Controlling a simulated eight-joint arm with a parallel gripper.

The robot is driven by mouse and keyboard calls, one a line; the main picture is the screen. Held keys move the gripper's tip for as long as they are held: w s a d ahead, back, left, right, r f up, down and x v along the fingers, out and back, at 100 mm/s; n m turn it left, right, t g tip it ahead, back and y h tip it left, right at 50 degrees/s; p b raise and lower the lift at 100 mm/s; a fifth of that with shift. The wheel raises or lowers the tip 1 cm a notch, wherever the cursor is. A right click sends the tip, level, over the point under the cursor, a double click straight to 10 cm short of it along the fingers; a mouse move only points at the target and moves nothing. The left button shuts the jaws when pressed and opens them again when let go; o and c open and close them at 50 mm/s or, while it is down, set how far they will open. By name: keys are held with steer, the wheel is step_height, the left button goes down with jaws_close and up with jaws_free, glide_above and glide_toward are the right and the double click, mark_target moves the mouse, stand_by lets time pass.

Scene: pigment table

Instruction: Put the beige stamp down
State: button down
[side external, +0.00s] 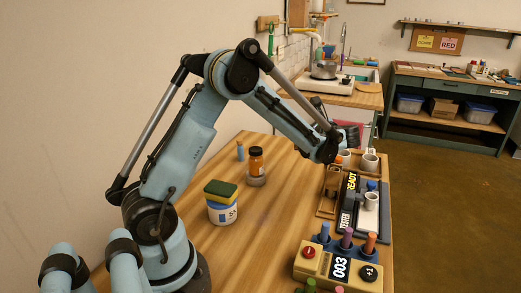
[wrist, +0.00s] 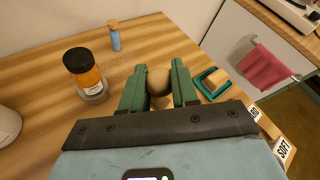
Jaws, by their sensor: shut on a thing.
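In the wrist view my gripper (wrist: 157,83) has its two green fingers on either side of a rounded beige-brown thing, which looks like the beige stamp (wrist: 158,78). The fingers are shut on it. Its lower part is hidden, so I cannot tell whether it touches the table. In the side view my gripper is mostly hidden behind the end of my arm, above the far right of the wooden table (side external: 275,213), and the stamp cannot be made out there.
An orange jar (wrist: 85,70) and a blue stick with a brown top (wrist: 114,38) stand left of my gripper. A teal dish with a tan block (wrist: 214,80) is close on the right. White cups (side external: 370,162) and a counter box (side external: 338,267) line the right edge. The middle is clear.

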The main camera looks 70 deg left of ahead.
steer(key=s+d+r+m+t+h, duration=0.2)
steer(key=d+r+m+t, duration=0.15)
steer(key=d, duration=0.45)
steer(key=s+d+r+m+t+h, duration=0.1)
steer(key=d+r+m+t+h, duration=0.15)
steer(key=d+m+t, duration=0.4)
steer(key=s+d+r+m+t+h, duration=0.2)
steer(key=d+m+t+h, duration=0.1)
steer(key=d, duration=0.6)
step_height(320, 180, up, 8)
steer(key=w+m+t+h, duration=0.1)
steer(key=m+h, duration=0.1)
steer(key=s+f+m+h, duration=0.4)
steer(key=s+f, duration=0.1)
steer(key=f, duration=0.6)
step_height(320, 180, up, 5)
steer(key=a+f+n+g+y, duration=0.3)
steer(key=a+f+n+y, duration=0.2)
steer(key=a+n+y, duration=0.45)
steer(key=s+a+r+n+g+y, duration=0.3)
steer(key=a+r+n+g, duration=0.15)
steer(key=n+g, duration=0.8)
steer(key=shift+m+g, duration=0.65)
steer(key=shift+m, duration=0.25)
step_height(320, 180, down, 19)
steer(key=shift+f, duration=0.15)
